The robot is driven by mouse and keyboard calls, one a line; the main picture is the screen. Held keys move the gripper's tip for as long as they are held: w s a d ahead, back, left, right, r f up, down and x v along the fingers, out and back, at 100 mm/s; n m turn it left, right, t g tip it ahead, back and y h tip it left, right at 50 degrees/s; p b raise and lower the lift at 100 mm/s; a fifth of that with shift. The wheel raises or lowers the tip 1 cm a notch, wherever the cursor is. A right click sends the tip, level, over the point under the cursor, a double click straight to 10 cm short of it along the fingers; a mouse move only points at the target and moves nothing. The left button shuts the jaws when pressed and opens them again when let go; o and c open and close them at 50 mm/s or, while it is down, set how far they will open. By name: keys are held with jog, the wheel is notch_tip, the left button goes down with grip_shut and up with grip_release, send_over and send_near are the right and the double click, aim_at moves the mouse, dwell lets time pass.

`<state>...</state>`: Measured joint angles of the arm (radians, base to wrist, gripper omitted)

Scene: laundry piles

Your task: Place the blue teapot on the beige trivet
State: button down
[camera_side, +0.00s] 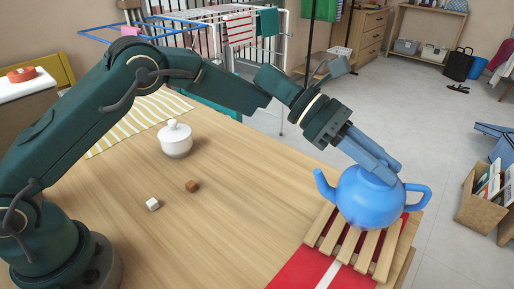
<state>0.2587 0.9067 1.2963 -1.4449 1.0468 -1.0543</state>
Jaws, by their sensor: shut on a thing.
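The blue teapot (368,198) is upright at the right end of the table, with its spout to the left and its handle to the right. The beige trivet (327,243) is a slatted wooden one and lies below the teapot, partly hidden by it. The teapot's base is over the trivet's slats; I cannot tell whether it touches them. My gripper (378,167) comes down from the upper left and is shut on the top of the teapot. The teapot's lid and knob are hidden by the fingers.
A red cloth with a white stripe (299,272) lies under the trivet on the wooden table (225,225). A white lidded pot (175,143), a brown cube (192,186) and a white cube (153,204) stand to the left. The table's right edge is close to the trivet.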

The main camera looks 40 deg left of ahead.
aim_at(374, 184)
jog(key=shift+f, duration=2)
jog(key=shift+f, duration=0.1)
jog(key=c, duration=0.8)
grip_release()
jog(key=shift+o, duration=0.2)
